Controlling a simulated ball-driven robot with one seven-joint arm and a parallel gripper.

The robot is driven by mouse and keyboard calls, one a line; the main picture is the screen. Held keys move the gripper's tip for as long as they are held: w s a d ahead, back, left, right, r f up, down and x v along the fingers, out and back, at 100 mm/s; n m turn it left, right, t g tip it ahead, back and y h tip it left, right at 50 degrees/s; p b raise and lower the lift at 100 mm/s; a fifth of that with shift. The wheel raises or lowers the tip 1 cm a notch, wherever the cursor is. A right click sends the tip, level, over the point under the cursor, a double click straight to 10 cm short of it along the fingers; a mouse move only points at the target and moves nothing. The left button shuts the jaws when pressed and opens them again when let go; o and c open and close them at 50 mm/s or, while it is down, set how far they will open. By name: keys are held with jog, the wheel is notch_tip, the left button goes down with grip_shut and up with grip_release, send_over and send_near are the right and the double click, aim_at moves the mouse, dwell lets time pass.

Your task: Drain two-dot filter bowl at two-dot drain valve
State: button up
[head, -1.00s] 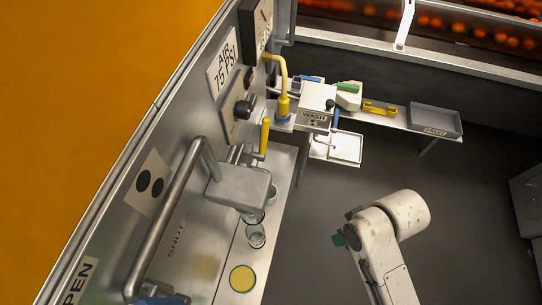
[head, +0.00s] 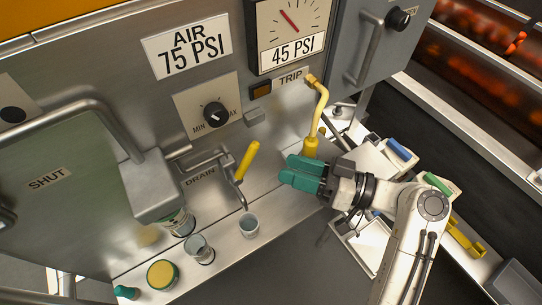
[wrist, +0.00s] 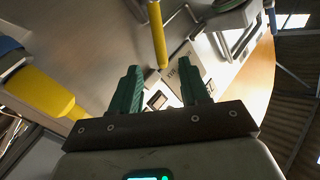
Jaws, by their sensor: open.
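In the head view the yellow drain lever (head: 247,161) sits on a metal spout (head: 234,189) beside the word DRAIN. The lever tilts up. A clear cup (head: 248,225) stands on the ledge below the spout. Another clear vessel (head: 199,249) stands left of it, and a third (head: 179,222) is partly hidden under a grey block. I cannot tell which is the two-dot filter bowl. My gripper (head: 303,173), with green fingers, is open and empty, right of the lever and apart from it. In the wrist view a yellow lever (wrist: 157,35) shows beyond the open fingers.
A yellow pipe (head: 316,115) rises just above my gripper. A door handle (head: 80,112) and grey block (head: 151,189) stick out at left. A round yellow-topped item (head: 162,274) lies on the ledge. A white tray (head: 366,246) is below right.

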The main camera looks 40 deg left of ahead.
aim_at(249, 157)
jog(key=x, duration=1)
jog(key=shift+f, duration=0.1)
grip_shut()
dwell(0.3)
